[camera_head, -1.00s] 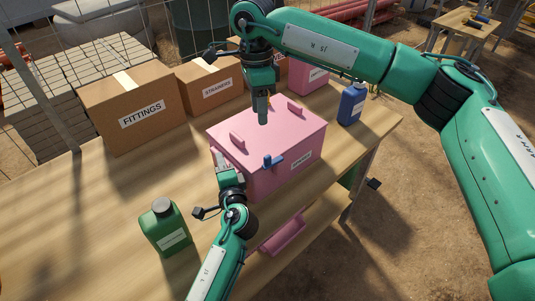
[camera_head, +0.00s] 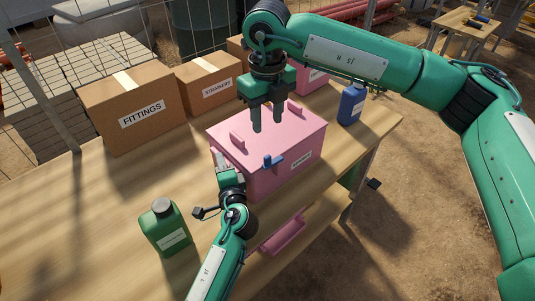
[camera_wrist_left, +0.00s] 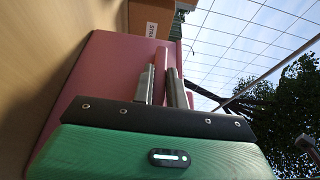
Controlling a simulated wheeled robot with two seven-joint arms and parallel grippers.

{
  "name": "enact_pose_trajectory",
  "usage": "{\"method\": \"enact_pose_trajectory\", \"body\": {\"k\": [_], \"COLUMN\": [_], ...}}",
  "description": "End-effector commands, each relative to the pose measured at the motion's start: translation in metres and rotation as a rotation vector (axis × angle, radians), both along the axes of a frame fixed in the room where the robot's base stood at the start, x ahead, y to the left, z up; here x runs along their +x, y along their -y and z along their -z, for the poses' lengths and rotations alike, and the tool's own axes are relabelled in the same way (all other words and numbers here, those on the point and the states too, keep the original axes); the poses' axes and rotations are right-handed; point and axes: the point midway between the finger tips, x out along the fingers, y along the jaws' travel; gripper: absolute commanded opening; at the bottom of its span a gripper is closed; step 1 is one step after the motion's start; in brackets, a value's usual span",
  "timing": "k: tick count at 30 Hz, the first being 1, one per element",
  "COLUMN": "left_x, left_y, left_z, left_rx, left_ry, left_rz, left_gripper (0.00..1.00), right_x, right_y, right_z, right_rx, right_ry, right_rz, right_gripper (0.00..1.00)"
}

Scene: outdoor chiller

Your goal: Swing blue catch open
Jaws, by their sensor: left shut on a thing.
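The pink box (camera_head: 264,180) stands on the wooden table, its lid (camera_head: 285,130) down, with a white label on the front. The blue catch (camera_head: 273,161) sits at the lid's front edge and points to the right. My left gripper (camera_head: 224,160) is at the box's left side, shut on a pink part, apparently a side handle. In the left wrist view the fingers (camera_wrist_left: 162,88) close around this pink handle (camera_wrist_left: 161,58). My right gripper (camera_head: 268,129) is open and empty above the lid, pointing down, behind the catch and apart from it.
A green bottle (camera_head: 165,229) stands at the front left and a blue bottle (camera_head: 351,104) at the right. Cardboard boxes marked FITTINGS (camera_head: 132,108) and STRAINERS (camera_head: 210,84) line the back. The table (camera_head: 75,215) is clear at the left.

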Motion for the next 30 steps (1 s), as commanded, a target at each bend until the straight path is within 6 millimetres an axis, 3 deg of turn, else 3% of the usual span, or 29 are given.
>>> {"method": "enact_pose_trajectory", "body": {"k": [5, 18, 24, 30], "left_x": [0.0, 0.0, 0.0, 0.0], "left_y": [0.0, 0.0, 0.0, 0.0], "left_z": [0.002, 0.002, 0.002, 0.002], "left_rx": [0.0, 0.0, 0.0, 0.0], "left_ry": [-0.003, -0.003, -0.003, -0.003], "left_rz": [0.0, 0.0, 0.0, 0.0], "left_gripper": [0.0, 0.0, 0.0, 0.0], "right_x": [-0.001, -0.001, 0.0, 0.0], "right_y": [0.001, 0.001, 0.001, 0.001], "right_z": [0.017, 0.099, 0.117, 0.12], "right_rx": [-0.001, 0.0, -0.001, 0.0], "right_ry": [-0.002, -0.002, -0.001, 0.0], "right_rz": [0.013, 0.012, 0.012, 0.012], "right_gripper": [0.4, 0.4, 0.4, 0.4]}}
